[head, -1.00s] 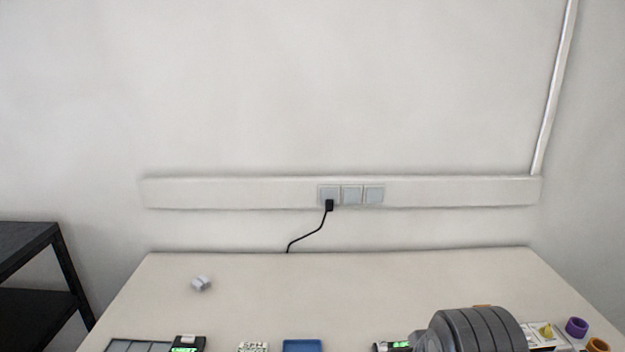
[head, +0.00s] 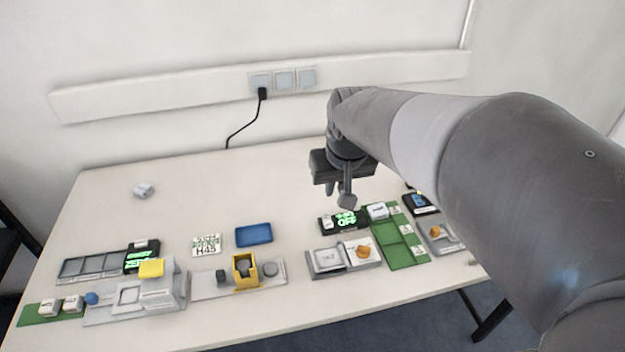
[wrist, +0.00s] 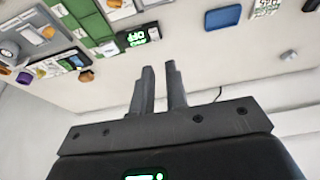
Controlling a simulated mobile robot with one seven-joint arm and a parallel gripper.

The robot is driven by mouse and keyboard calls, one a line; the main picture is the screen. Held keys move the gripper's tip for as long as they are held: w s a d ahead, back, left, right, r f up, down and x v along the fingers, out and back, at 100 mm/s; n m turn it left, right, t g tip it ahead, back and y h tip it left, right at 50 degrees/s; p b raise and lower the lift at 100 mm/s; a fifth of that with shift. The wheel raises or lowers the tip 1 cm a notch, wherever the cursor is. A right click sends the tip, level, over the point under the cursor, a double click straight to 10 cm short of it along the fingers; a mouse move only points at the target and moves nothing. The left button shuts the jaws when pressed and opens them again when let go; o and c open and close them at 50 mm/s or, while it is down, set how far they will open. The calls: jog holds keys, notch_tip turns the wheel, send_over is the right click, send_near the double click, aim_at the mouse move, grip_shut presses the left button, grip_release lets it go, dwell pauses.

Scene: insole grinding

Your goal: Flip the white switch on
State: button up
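A small black box (head: 350,219) with a lit green display, which seems to read OFF, sits on the table right of centre. A small white piece (head: 326,222) at its left end looks like the white switch; its position is too small to tell. In the wrist view, the box's green display (wrist: 135,38) and the white piece (wrist: 154,33) show beyond the fingertips. My gripper (head: 347,201) points down above and behind the box, apart from it. In the wrist view, my gripper (wrist: 158,67) has a narrow gap between its fingers, with nothing in it.
A green tray (head: 408,252) with a white block stands right of the box, and a grey two-part fixture (head: 323,262) in front. A blue tray (head: 254,235) lies to the left. Another black display box (head: 142,257) is farther left. The table's back middle is clear.

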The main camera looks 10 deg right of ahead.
aim_at(326, 215)
jog(key=shift+g, duration=0.8)
jog(key=w+d+f, duration=0.1)
jog(key=w+f, duration=0.2)
jog(key=w, duration=0.1)
jog(key=w+d+f, duration=0.1)
jog(key=w+f, duration=0.1)
jog(key=w, duration=0.2)
jog(key=w+d+f, duration=0.1)
jog(key=w+f, duration=0.2)
jog(key=shift+w+f, duration=0.3)
jog(key=shift+w, duration=0.1)
grip_shut()
jog(key=shift+w+f, duration=0.4)
jog(key=shift+w, duration=0.05)
jog(key=shift+f, duration=0.15)
jog(key=f, duration=0.4)
jog(key=w+f, duration=0.1)
jog(key=f, duration=0.4)
jog(key=w+f, duration=0.1)
jog(key=f, duration=0.3)
jog(key=shift+w+f, duration=0.2)
jog(key=shift+f, duration=0.05)
jog(key=shift+w+f+g, duration=0.2)
jog(key=shift+f+g, duration=0.15)
jog(key=shift+g, duration=0.15)
jog(key=shift+s, duration=0.15)
